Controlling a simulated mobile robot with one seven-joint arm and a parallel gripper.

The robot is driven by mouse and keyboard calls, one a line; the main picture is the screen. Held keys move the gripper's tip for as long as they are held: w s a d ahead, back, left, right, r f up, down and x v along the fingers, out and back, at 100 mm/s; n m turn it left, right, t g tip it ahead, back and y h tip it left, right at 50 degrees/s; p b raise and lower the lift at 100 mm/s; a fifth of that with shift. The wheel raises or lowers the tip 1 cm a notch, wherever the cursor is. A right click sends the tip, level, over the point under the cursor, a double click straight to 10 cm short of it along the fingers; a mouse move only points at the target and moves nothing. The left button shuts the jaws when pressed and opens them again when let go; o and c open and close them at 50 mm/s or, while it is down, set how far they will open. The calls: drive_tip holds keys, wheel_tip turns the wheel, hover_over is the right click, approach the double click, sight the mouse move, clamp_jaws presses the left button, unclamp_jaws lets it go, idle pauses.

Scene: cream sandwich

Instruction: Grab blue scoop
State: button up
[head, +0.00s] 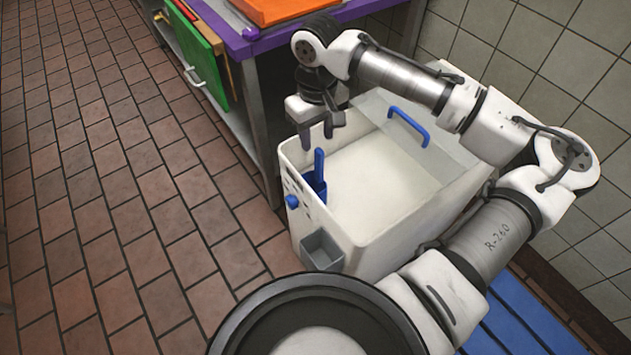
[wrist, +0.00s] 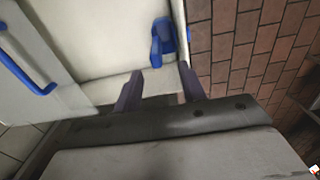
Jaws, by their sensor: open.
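The blue scoop (head: 317,178) stands with its handle up inside the white bin (head: 345,240), by the bin's left wall. In the wrist view the scoop (wrist: 166,42) lies beyond my fingertips, close to the bin's edge. My gripper (head: 317,138) hangs above the bin's far left corner, fingers pointing down. It is open and empty, apart from the scoop. Its two dark fingers also show in the wrist view (wrist: 159,73), with a gap between them.
A small grey box (head: 322,250) hangs on the bin's front. Tiled wall is at right; brick floor at left is clear.

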sight(319, 150)
drive_tip(key=shift+w+d+f, duration=0.1)
drive_tip(key=shift+d+f, duration=0.05)
drive_tip(key=shift+f, duration=1.4)
drive_tip(key=shift+w+d+f, duration=0.1)
drive_tip(key=shift+f, duration=1.4)
clamp_jaws()
